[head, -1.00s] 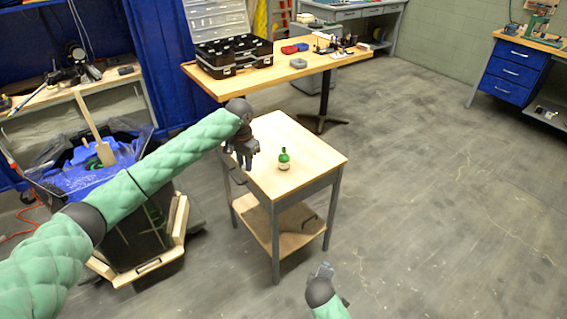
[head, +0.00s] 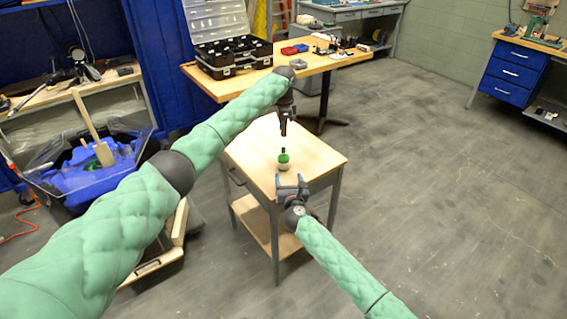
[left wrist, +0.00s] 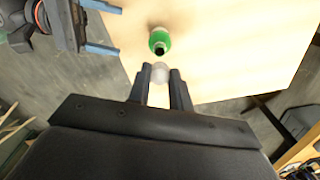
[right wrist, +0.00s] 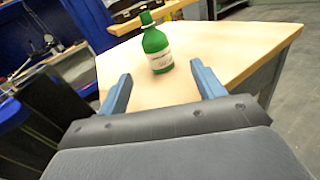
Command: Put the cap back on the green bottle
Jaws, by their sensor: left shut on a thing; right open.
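The green bottle (head: 284,157) stands upright on the small wooden-topped cart. In the left wrist view the bottle (left wrist: 159,38) shows from above with a dark open mouth. In the right wrist view the bottle (right wrist: 155,48) has a pale label and stands beyond my fingers. My left gripper (head: 284,132) points down above and slightly behind the bottle. It is shut on a small whitish cap (left wrist: 160,72), apart from the bottle mouth. My right gripper (head: 291,184) is open at the cart's near edge, its fingers pointing toward the bottle but not around it.
The cart top (head: 316,160) is otherwise clear. A larger workbench (head: 240,82) with an open black toolbox (head: 232,52) stands behind. A bin with blue lining (head: 80,175) is at the left. Open floor lies to the right.

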